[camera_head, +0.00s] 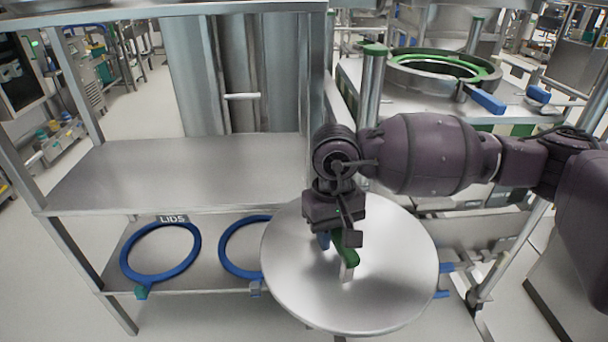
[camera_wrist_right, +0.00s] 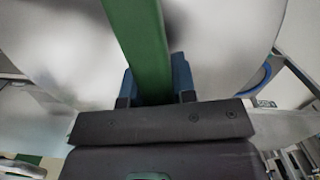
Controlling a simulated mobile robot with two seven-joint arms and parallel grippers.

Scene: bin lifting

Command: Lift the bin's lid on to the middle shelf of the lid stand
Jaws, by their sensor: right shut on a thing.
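The lid (camera_head: 300,270) is a large round steel disc with a green handle (camera_head: 347,245). My right gripper (camera_head: 337,240) is shut on the handle, and the lid hangs roughly level below it. In the right wrist view the green handle (camera_wrist_right: 140,40) runs between the blue fingers, with the lid (camera_wrist_right: 220,45) behind. The lid is in front of the lid stand's right end, lower than the middle shelf (camera_head: 180,170) in the picture. That shelf is bare. The bin (camera_head: 430,85), with a green rim, stands open at the back right. My left gripper is not in view.
The stand's lower shelf (camera_head: 205,275) carries two blue rings (camera_head: 128,260) (camera_head: 226,260) and a LIDS label; the lid partly hides the right ring. The top shelf (camera_head: 150,10) lies above. Upright posts (camera_head: 75,85) stand at the stand's corners.

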